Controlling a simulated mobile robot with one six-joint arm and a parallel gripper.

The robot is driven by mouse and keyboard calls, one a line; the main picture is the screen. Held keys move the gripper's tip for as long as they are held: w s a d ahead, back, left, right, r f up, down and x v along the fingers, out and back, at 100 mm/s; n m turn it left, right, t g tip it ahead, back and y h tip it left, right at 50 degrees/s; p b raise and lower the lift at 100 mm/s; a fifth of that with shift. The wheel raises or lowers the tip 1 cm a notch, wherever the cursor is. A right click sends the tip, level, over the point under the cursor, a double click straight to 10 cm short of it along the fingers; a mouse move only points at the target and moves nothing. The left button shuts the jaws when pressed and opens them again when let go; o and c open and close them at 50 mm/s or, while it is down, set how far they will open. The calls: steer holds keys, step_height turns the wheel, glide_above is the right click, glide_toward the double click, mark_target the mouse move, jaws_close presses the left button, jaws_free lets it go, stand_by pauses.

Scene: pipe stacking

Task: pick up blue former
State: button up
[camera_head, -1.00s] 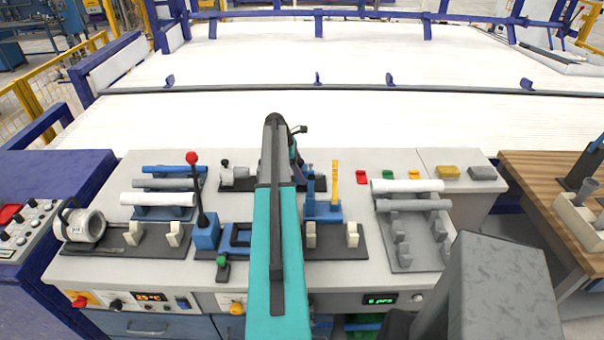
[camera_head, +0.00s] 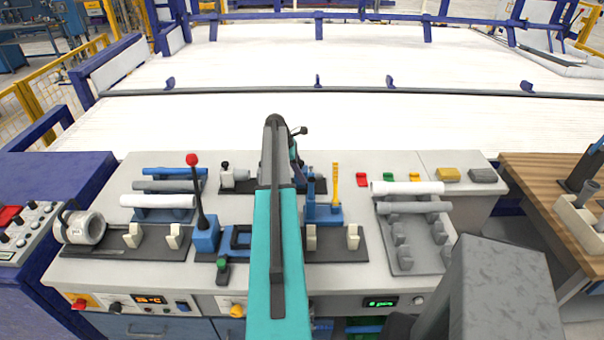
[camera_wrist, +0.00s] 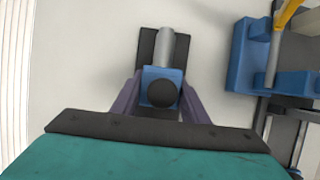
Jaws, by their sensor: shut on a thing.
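In the wrist view, the blue former (camera_wrist: 161,76) is a small blue block with a round black knob facing the camera. A grey cylinder (camera_wrist: 166,44) extends beyond it over a dark base plate (camera_wrist: 146,50). My gripper (camera_wrist: 162,92) has its two purple fingers along the left and right sides of the blue block, shut on it. I cannot tell whether the block is clear of the plate. In the head view, my arm hides most of the former and the gripper.
A blue fixture (camera_head: 322,210) with a yellow lever (camera_head: 334,182) stands close on the right. A red-knobbed lever (camera_head: 192,160) stands left of my arm. Pipe racks hold a white pipe (camera_head: 158,201) at left and another white pipe (camera_head: 407,187) at right.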

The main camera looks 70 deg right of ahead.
mark_target(301, 161)
steer(key=shift+r+b, duration=1.65)
steer(key=shift+r, duration=3.2)
steer(key=shift+w, duration=0.1)
